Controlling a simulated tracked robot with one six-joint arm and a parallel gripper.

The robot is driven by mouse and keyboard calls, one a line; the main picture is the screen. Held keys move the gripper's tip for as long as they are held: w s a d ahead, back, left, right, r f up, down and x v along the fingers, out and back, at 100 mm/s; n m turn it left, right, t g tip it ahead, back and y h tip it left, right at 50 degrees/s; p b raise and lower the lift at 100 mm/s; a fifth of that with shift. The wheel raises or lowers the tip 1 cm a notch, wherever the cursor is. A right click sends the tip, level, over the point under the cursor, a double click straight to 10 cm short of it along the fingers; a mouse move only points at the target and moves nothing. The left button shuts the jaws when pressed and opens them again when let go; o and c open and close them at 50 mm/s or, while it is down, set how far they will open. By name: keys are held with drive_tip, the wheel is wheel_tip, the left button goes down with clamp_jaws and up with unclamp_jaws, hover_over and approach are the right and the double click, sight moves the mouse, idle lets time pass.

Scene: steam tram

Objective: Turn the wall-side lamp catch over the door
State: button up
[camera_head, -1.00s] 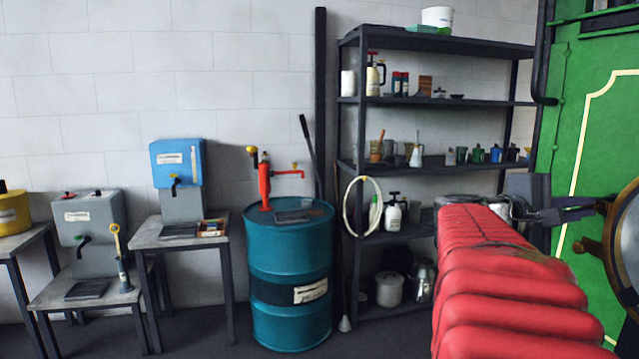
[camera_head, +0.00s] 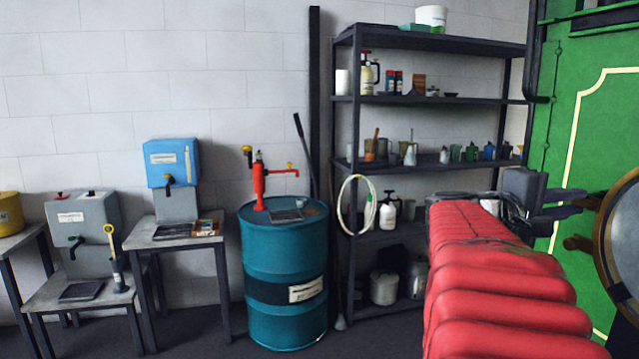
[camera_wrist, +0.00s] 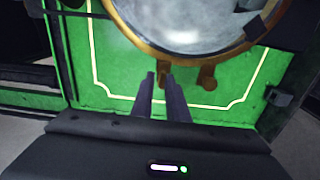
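A round glass lamp in a brass ring (camera_head: 606,235) is on the green door (camera_head: 575,130) at the right of the head view. The wrist view shows its ring (camera_wrist: 190,58) and glass from close up. Two short brass catches stick out at its rim; the one nearer the back wall (camera_head: 597,204) lies just beyond my fingertips, the other (camera_head: 578,244) lower. In the wrist view, one catch (camera_wrist: 161,80) shows between my fingertips and the other (camera_wrist: 208,78) to their right. My gripper (camera_head: 582,203) is open with a narrow gap and empty; I cannot tell whether it touches the catch.
A dark shelf rack (camera_head: 440,100) with cans and bottles stands by the wall behind my red-sleeved arm. A blue drum (camera_head: 286,265) with a red pump and small tables (camera_head: 90,295) with dispensers stand left. Bare floor shows between them.

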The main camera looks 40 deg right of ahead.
drive_tip(key=shift+o, duration=1.4)
drive_tip(key=shift+w+a, duration=0.1)
drive_tip(key=shift+w, duration=0.05)
drive_tip(key=shift+a+f, duration=0.1)
drive_tip(key=v, duration=1.4)
drive_tip(key=shift+w, duration=0.4)
